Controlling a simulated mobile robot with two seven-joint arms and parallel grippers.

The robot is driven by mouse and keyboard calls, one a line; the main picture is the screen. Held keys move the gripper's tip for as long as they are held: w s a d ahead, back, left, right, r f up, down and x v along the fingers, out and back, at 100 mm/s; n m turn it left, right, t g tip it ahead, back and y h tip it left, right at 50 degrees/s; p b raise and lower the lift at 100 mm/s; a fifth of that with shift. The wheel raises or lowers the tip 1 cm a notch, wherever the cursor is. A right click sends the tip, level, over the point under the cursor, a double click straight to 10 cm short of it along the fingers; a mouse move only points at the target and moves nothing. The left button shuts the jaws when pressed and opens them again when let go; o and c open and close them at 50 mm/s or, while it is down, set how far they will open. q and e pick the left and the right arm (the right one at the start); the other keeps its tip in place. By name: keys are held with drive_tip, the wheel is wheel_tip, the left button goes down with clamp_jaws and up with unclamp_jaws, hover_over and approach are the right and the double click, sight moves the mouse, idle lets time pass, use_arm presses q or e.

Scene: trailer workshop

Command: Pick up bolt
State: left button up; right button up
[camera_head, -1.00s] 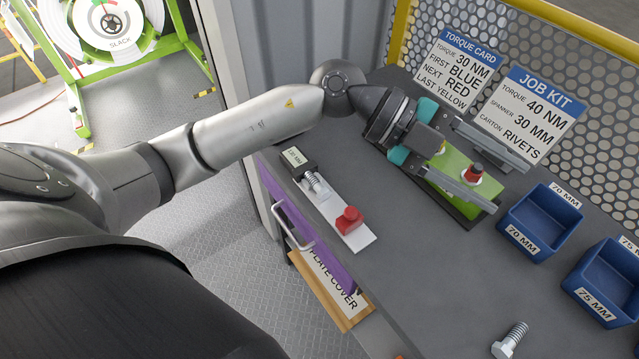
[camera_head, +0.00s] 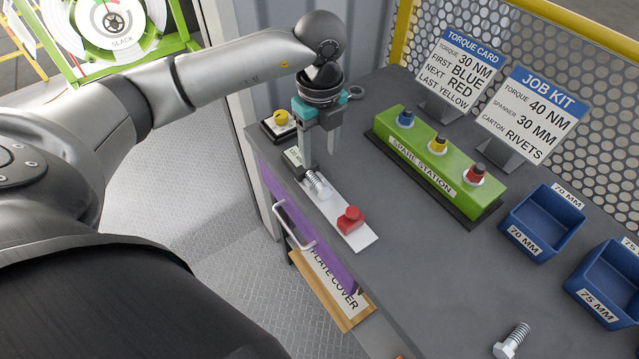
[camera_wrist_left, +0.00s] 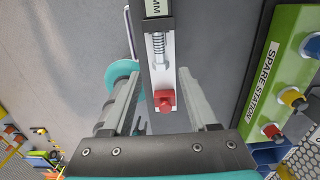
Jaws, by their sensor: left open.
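A silvery bolt (camera_head: 511,339) lies on the grey bench near the bottom right of the head view. A second silvery, threaded piece (camera_head: 317,186) lies on a pale strip, between a dark block and a red knob (camera_head: 350,218); I cannot tell for sure whether it is a bolt or a spring. It also shows at the top centre of the left wrist view (camera_wrist_left: 159,48). My left gripper (camera_head: 319,160) is open and empty, pointing down just above and behind this piece. Its two fingers straddle the strip in the left wrist view. My right gripper is not in view.
A green spare station (camera_head: 430,165) with blue, yellow and red knobs stands behind the strip. Blue bins (camera_head: 540,222) and upright cards (camera_head: 530,115) are at the right and back. A yellow-topped button box (camera_head: 280,124) sits at the left. The bench's front middle is clear.

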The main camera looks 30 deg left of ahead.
sight(319, 183)
use_arm(q)
wheel_tip(319, 183, down, 10)
drive_tip(key=shift+r, duration=0.1)
clamp_jaws()
idle(0.8)
idle(0.9)
